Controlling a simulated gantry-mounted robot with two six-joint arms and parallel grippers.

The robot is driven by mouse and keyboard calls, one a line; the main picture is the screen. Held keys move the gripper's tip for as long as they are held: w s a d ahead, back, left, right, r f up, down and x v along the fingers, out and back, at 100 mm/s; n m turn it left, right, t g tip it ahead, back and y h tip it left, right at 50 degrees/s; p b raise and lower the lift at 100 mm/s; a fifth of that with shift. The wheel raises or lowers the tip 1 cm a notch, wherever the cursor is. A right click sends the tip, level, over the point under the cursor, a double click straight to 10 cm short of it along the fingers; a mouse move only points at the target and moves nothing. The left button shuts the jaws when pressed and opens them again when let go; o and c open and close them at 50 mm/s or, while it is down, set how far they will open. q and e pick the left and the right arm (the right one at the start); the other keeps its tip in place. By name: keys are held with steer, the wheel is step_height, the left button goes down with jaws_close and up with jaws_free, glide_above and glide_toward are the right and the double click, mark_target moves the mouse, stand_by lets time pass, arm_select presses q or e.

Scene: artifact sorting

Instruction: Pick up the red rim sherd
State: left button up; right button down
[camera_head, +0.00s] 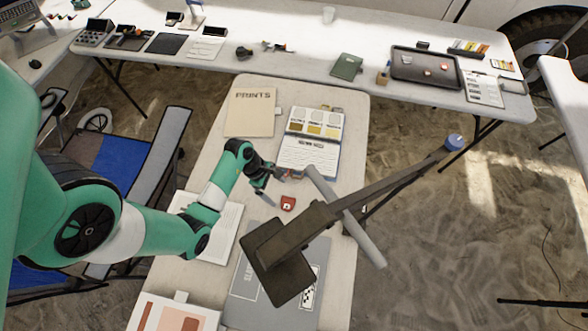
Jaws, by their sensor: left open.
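A small red sherd (288,203) with a pale mark on it lies on the near white table (348,130). My left gripper (282,190) is open, just above and left of the sherd in the picture, with its fingers pointing toward it. I cannot tell its height above the table. Nothing shows between its fingers. A dark tray (408,78) on the far table also holds small reddish pieces. My right gripper is not in view.
A dark bar with a grey tube (345,215) crosses just right of the sherd. A colour chart case (312,140), a "PRINTS" folder (250,112), a notebook (220,225) and a grey board (245,285) surround the spot. A blue chair (125,152) stands left.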

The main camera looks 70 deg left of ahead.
arm_select(q)
steer(key=b, duration=0.2)
glide_toward(290, 204)
steer(key=shift+x, duration=1.15)
steer(key=b+x, duration=0.2)
steer(key=x, duration=0.3)
steer(key=shift+s+f, duration=0.1)
steer(key=c, duration=1.3)
